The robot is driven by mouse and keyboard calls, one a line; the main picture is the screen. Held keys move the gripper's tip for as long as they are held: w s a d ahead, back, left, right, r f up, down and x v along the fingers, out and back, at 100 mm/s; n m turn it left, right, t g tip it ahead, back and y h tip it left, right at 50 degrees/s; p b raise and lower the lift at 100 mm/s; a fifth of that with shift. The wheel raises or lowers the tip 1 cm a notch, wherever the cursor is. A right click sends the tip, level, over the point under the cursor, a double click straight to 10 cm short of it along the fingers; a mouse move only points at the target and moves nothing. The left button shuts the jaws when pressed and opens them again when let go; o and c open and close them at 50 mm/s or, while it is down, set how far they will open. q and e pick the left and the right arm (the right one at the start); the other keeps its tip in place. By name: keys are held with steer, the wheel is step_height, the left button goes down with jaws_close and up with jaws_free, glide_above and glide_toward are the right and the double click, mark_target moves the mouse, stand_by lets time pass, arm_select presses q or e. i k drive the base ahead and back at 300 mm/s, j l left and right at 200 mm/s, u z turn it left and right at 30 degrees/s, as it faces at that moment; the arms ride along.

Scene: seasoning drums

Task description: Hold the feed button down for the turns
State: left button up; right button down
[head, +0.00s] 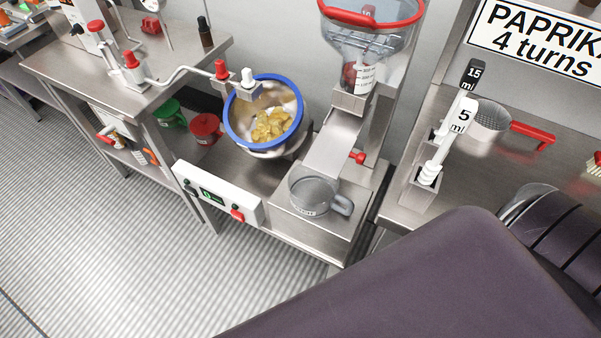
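A white control panel (218,196) sits on the front edge of the low steel stand. It has a small green-lit display (211,198), a red button (237,214) at its right end and a dark knob (190,187) at its left end. No label is readable that tells which one is the feed button. The blue-rimmed drum (231,127) behind the panel is tilted and holds yellow chips (270,127). A sign (545,40) at the upper right reads "PAPRIKA 4 turns". Neither gripper is in view, and nothing touches the panel.
A hopper with a red rim (372,18) stands above a steel chute (335,142), with a grey cup (316,195) below it. My dark arm covers the lower right. Striped floor is clear at lower left.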

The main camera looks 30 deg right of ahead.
mark_target(235, 215)
steer(key=j+z, duration=0.15)
steer(key=j, duration=0.5)
steer(key=j+z, duration=0.15)
steer(key=j, duration=0.5)
steer(key=j+z, duration=0.1)
steer(key=j, duration=0.55)
steer(key=j+z, duration=0.15)
steer(key=j, duration=0.5)
steer(key=j+z, duration=0.15)
steer(key=j, duration=0.5)
steer(key=k+j+z, duration=0.15)
steer(key=j, duration=0.45)
